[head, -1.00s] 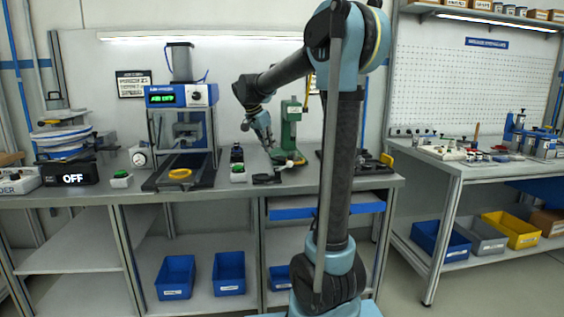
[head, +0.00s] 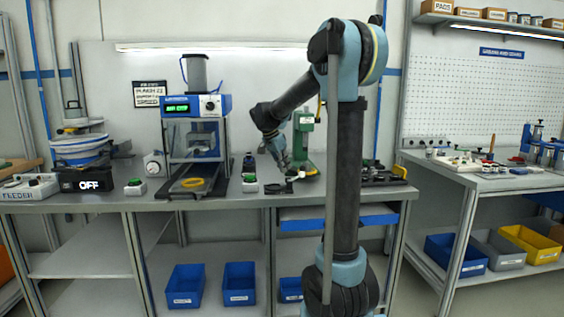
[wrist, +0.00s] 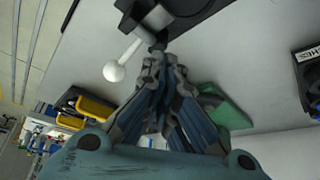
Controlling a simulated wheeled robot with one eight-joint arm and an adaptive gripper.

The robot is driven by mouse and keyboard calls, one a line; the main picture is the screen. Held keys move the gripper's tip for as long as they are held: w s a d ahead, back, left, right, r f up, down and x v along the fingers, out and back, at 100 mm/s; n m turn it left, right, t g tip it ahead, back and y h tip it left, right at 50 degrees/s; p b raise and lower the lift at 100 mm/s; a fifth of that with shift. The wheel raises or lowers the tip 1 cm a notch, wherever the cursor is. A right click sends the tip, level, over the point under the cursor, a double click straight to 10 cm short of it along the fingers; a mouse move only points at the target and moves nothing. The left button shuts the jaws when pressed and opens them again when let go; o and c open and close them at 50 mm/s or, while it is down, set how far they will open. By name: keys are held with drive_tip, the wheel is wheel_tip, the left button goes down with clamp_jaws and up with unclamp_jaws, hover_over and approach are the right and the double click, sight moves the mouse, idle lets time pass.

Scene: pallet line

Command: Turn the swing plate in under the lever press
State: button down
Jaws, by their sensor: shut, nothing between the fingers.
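The green lever press (head: 304,140) stands on the bench behind my gripper. Part of its green base (wrist: 225,108) shows in the wrist view, right of my fingers. The dark swing plate (head: 276,188) lies low on the bench in front of the press, to the left of my gripper. In the wrist view, a dark piece that looks like this plate (wrist: 196,14) is at the top, with a white rod ending in a round white knob (wrist: 114,72). My gripper (head: 289,174) is shut and empty, pointing down beside the rod (wrist: 160,58). Whether it touches cannot be told.
Dark parts and a yellow block (head: 399,171) lie on the right, partly behind my arm.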

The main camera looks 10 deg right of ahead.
drive_tip(key=x, duration=0.3)
drive_tip(key=shift+w+f, duration=0.1)
drive_tip(key=shift+w+d, duration=0.4)
drive_tip(key=shift+d, duration=0.2)
drive_tip(key=shift+w+d, duration=0.4)
drive_tip(key=shift+d, duration=0.25)
drive_tip(key=shift+w+d, duration=0.3)
drive_tip(key=shift+d, duration=0.2)
drive_tip(key=shift+d, duration=0.1)
